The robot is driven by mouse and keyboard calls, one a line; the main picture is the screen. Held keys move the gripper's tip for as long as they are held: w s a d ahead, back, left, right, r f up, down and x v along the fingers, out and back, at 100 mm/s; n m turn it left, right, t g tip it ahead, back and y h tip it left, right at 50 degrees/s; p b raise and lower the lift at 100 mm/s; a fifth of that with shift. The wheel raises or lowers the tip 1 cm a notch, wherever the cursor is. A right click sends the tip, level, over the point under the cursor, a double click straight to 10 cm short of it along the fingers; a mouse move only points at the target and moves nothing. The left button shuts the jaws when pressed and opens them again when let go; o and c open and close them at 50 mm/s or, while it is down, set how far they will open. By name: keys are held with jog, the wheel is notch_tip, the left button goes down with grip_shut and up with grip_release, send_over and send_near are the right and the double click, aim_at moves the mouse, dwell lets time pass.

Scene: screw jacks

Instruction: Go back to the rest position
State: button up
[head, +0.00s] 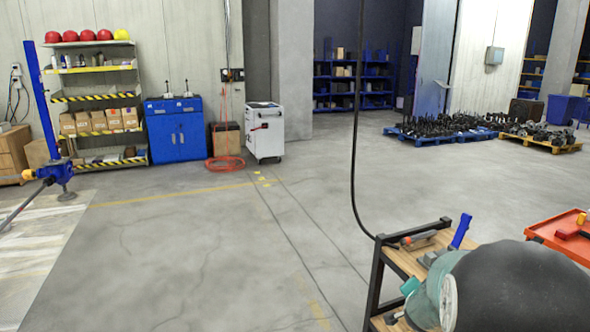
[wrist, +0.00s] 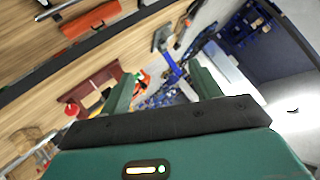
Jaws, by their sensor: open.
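My gripper (wrist: 165,86) shows in the wrist view with its two green fingers apart and nothing between them. The wrist view is strongly tilted, with shelves, a wooden surface and the floor beyond the fingers. In the head view, dark and teal parts of my arm fill the lower right, in front of a wooden-topped bench (head: 402,258). The fingers cannot be made out there. A blue screw jack (head: 52,172) with a yellow part stands at the left edge of the head view, far from my arm.
A red tray (head: 562,238) is at the right edge. A blue cabinet (head: 178,130), a shelf rack (head: 98,102) and a white cart (head: 264,132) stand along the back wall. Pallets (head: 440,136) of dark parts lie at the back right. The middle floor is clear. A black cable (head: 354,150) hangs above the bench.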

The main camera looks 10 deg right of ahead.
jog(key=s+a+r+n+y, duration=0.3)
jog(key=a+r+n, duration=0.15)
jog(key=a, duration=0.55)
jog(key=s+a+r+n+y, duration=0.25)
jog(key=a+r, duration=0.25)
jog(key=a, duration=0.4)
jog(key=s+a+r+n+g+y, duration=0.1)
jog(key=s+a+n, duration=0.3)
jog(key=s, duration=0.4)
jog(key=s+a+r+n+g+y, duration=0.1)
jog(key=s+a+r+n+g, duration=0.1)
jog(key=s+a, duration=0.5)
jog(key=shift+s+n+g, duration=0.3)
jog(key=shift+s+n, duration=0.6)
jog(key=shift+s, duration=0.15)
jog(key=shift+a+r, duration=0.1)
jog(key=c, duration=0.5)
jog(key=shift+c, duration=0.4)
jog(key=shift+d, duration=0.2)
